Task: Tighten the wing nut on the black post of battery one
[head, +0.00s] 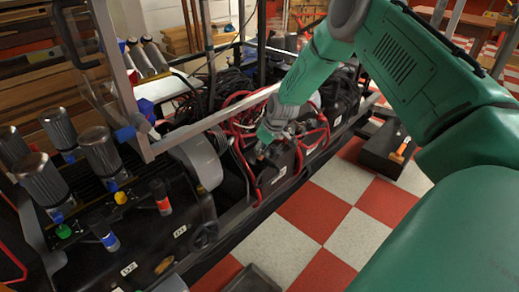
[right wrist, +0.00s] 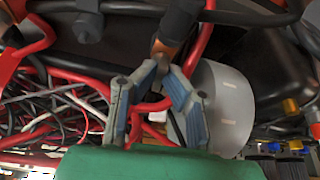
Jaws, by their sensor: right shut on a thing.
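My right gripper (head: 262,150) reaches down from the right to a black battery case (head: 285,160) among red cables in the head view. In the right wrist view its two blue-grey fingers (right wrist: 163,72) close in around the lower end of a dark cable end with a copper-coloured lug (right wrist: 166,50). The wing nut and the black post are too small and too covered by the fingertips to make out clearly. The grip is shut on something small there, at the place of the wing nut. My left gripper is not in view.
Red cables (right wrist: 34,42) and a bundle of thin wires (right wrist: 50,115) crowd the gripper. A grey rounded housing (right wrist: 226,100) stands close on its right. A metal frame bar (head: 215,118) runs beside the arm. A black box (head: 385,150) with an orange-handled tool sits on the checkered floor.

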